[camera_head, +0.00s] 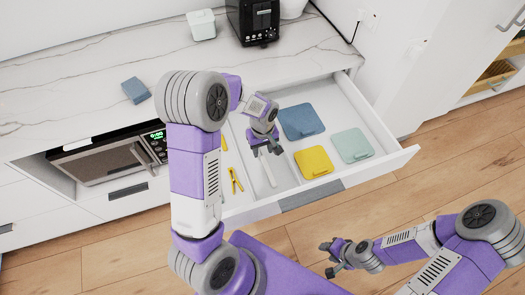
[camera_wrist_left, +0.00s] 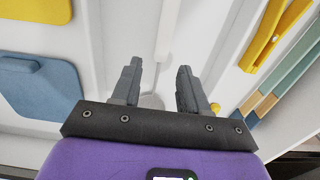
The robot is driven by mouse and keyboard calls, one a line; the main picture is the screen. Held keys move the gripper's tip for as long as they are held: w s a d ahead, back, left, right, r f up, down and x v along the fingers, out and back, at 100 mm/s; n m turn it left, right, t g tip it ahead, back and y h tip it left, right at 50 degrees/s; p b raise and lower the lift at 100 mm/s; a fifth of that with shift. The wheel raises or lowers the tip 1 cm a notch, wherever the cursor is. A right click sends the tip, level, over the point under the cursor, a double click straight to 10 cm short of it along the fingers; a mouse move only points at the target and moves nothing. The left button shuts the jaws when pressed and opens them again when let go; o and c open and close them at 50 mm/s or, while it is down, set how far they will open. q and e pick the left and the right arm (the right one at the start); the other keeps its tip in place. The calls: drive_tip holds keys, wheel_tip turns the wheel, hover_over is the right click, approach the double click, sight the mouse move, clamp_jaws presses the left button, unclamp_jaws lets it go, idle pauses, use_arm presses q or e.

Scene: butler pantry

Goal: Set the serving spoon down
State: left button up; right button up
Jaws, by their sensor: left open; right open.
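The serving spoon (camera_wrist_left: 166,32) appears to be the pale, long-handled thing in the left wrist view. Its light handle runs away from between my left fingers, and a greyish rounded part shows lower between them. In the head view a pale handle (camera_head: 268,171) lies in the open drawer (camera_head: 240,204), just below my left gripper (camera_head: 266,149). My left gripper is open over the drawer, its two fingers (camera_wrist_left: 155,88) apart on either side of the spoon. I cannot tell the gap between them and the spoon. My right gripper (camera_head: 331,258) is open and empty, low in front of the drawer.
The drawer also holds a blue lidded piece (camera_head: 301,121), a yellow one (camera_head: 314,162), a mint one (camera_head: 352,145) and yellow tongs (camera_head: 236,180). A microwave (camera_head: 100,164) sits below.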

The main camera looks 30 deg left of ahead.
sight(263, 156)
use_arm(q)
wheel_tip(263, 156, up, 9)
drive_tip(key=p, duration=0.2)
drive_tip(key=shift+r, duration=0.2)
